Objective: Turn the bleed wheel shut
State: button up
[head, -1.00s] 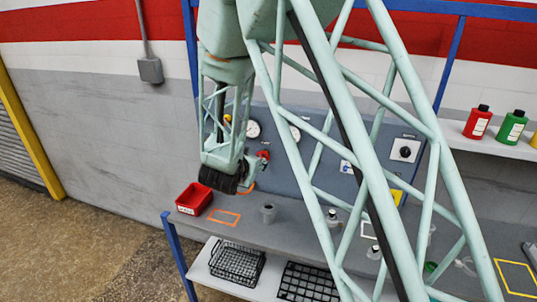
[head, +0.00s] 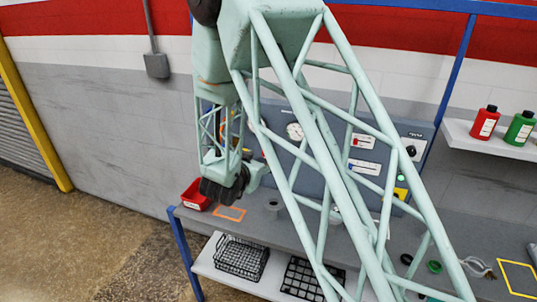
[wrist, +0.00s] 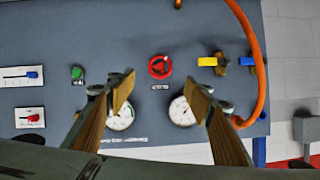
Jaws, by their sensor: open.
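The bleed wheel, taken to be the small red wheel (wrist: 160,67) with a dark centre, is on the grey-blue panel (wrist: 130,30) in the wrist view. My gripper (wrist: 161,85) is open and empty, with its two tan-sided fingers spread either side of the wheel's line. The wheel shows in the gap between the fingertips, slightly above them in the picture, and no finger seems to touch it. In the head view my gripper end points right toward the panel, and my arm hides the wheel.
Two white gauges (wrist: 120,117) sit close by the fingers. A green knob (wrist: 78,72) is left of the wheel; yellow (wrist: 208,61) and blue handles and an orange hose (wrist: 258,60) are right. A red bin (head: 193,197) and grey cup (head: 274,204) stand on the bench below.

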jog(key=shift+p+x, duration=0.65)
jog(key=shift+x, duration=6.2)
jog(key=shift+c, duration=0.4)
jog(key=c, duration=0.8)
